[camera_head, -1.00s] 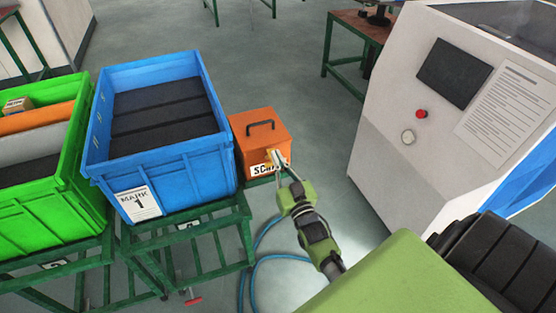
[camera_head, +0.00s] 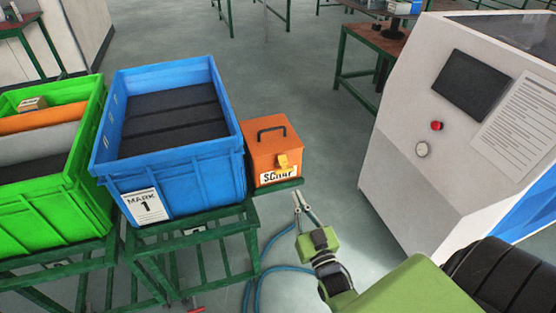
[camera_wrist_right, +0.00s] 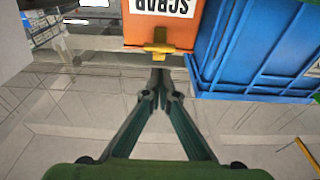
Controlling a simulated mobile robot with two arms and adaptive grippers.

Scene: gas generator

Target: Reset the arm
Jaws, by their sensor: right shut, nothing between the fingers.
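My right gripper (camera_head: 301,202) is shut and empty. It hangs just below and in front of the orange SCRAP box (camera_head: 262,151), apart from it. The wrist view shows the shut fingertips (camera_wrist_right: 160,78) with the box (camera_wrist_right: 185,30) ahead of them. A yellow latch-like piece (camera_head: 284,163) sits on the box front above the SCRAP label; it also shows in the wrist view (camera_wrist_right: 159,48). My left gripper is not in view.
A blue crate (camera_head: 184,176) marked 1 stands left of the box, with a green crate (camera_head: 45,215) further left, all on green stands. A white machine (camera_head: 410,120) with a screen stands right. Blue hose (camera_head: 262,275) lies on the floor. Open floor lies between stands and machine.

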